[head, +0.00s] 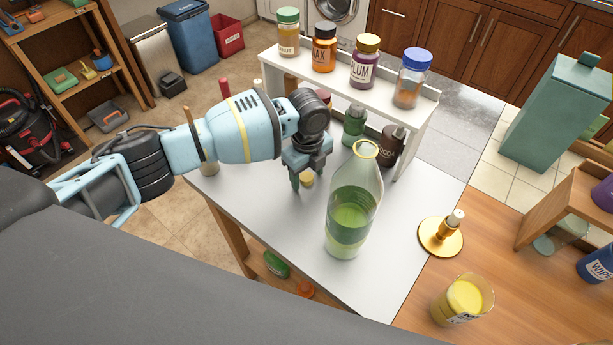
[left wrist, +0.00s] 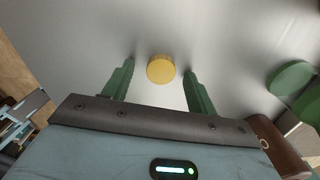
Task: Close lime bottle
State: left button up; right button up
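The lime bottle (head: 350,222) is a tall clear glass bottle with green liquid. It stands upright on the white tabletop, its yellow-rimmed mouth open. A small round yellow cap (head: 307,182) lies on the tabletop left of the bottle. My left gripper (head: 305,176) points down over the cap, its fingers spread. In the left wrist view the cap (left wrist: 161,69) shows between the two green fingertips, with space on both sides. How far the fingertips are above the table is unclear. My right gripper is not in view.
A white raised shelf (head: 345,82) with several labelled jars stands behind. A gold stand (head: 440,236) and a yellow candle glass (head: 462,299) are to the right. The front tabletop is clear.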

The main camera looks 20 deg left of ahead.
aim_at(308, 177)
pick_arm(q)
jog(key=c, duration=1)
notch_tip(308, 177, up, 10)
dwell(0.4)
